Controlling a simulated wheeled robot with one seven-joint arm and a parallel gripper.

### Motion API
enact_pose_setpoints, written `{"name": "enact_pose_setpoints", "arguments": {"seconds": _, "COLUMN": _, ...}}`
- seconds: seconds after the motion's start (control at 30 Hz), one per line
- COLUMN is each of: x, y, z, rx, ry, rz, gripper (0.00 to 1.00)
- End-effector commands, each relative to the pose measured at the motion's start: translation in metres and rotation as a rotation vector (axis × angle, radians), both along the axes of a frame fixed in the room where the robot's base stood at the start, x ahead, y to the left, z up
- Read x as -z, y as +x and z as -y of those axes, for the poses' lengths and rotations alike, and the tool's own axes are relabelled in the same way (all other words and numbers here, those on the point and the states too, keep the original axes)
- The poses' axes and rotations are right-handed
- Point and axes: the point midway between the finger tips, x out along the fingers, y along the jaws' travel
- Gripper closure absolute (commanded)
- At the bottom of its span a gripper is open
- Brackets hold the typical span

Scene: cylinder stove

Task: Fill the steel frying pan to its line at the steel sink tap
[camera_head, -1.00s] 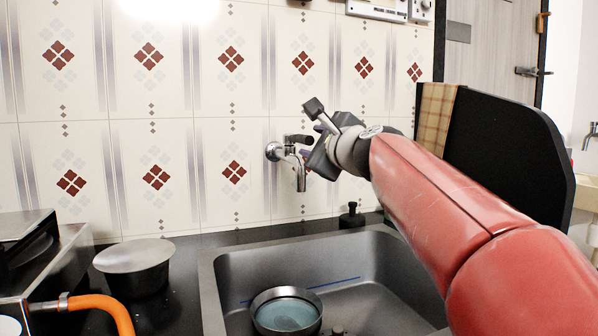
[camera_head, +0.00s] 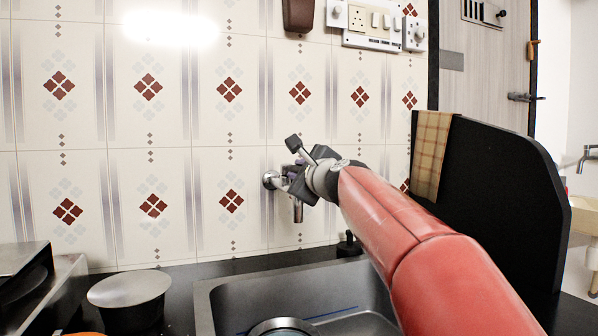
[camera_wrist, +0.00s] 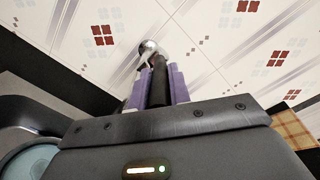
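The steel tap (camera_head: 298,211) sticks out from the tiled wall above the sink; its spout points down, with no stream visible. My gripper (camera_head: 291,175) is at the tap's black handle (camera_wrist: 160,86). In the wrist view the purple finger pads (camera_wrist: 160,84) lie on both sides of the handle, which fills the gap between them. The steel frying pan (camera_head: 284,327) is in the sink (camera_head: 225,291), cut off by the lower edge of the head view. The wrist view shows part of it at lower left (camera_wrist: 32,163), with a pale blue inside; its water level cannot be told.
A lidded dark pot (camera_head: 130,290) stands on the counter left of the sink, beside the stove (camera_head: 35,290). A black bottle (camera_head: 348,244) stands behind the sink. A black panel with a checked cloth (camera_head: 431,150) rises to the right of my arm.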

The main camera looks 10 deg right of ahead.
Motion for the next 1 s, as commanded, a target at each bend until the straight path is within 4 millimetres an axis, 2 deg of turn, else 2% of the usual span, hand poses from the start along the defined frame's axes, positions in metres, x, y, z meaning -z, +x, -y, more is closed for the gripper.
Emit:
{"name": "enact_pose_setpoints", "arguments": {"seconds": 0.03, "x": 0.0, "y": 0.0, "z": 0.0, "rx": -0.001, "ry": 0.0, "rz": -0.001, "gripper": 0.94}}
{"name": "enact_pose_setpoints", "arguments": {"seconds": 0.1, "x": 0.0, "y": 0.0, "z": 0.0, "rx": -0.001, "ry": 0.0, "rz": -0.001, "gripper": 1.0}}
{"name": "enact_pose_setpoints", "arguments": {"seconds": 0.43, "x": 0.004, "y": 0.002, "z": 0.004, "rx": -0.026, "ry": 0.001, "rz": -0.003, "gripper": 1.0}}
{"name": "enact_pose_setpoints", "arguments": {"seconds": 0.8, "x": 0.002, "y": 0.008, "z": 0.022, "rx": -0.236, "ry": 0.002, "rz": -0.004, "gripper": 1.0}}
{"name": "enact_pose_setpoints", "arguments": {"seconds": 1.0, "x": 0.001, "y": 0.008, "z": 0.023, "rx": -0.271, "ry": 0.0, "rz": -0.002, "gripper": 1.0}}
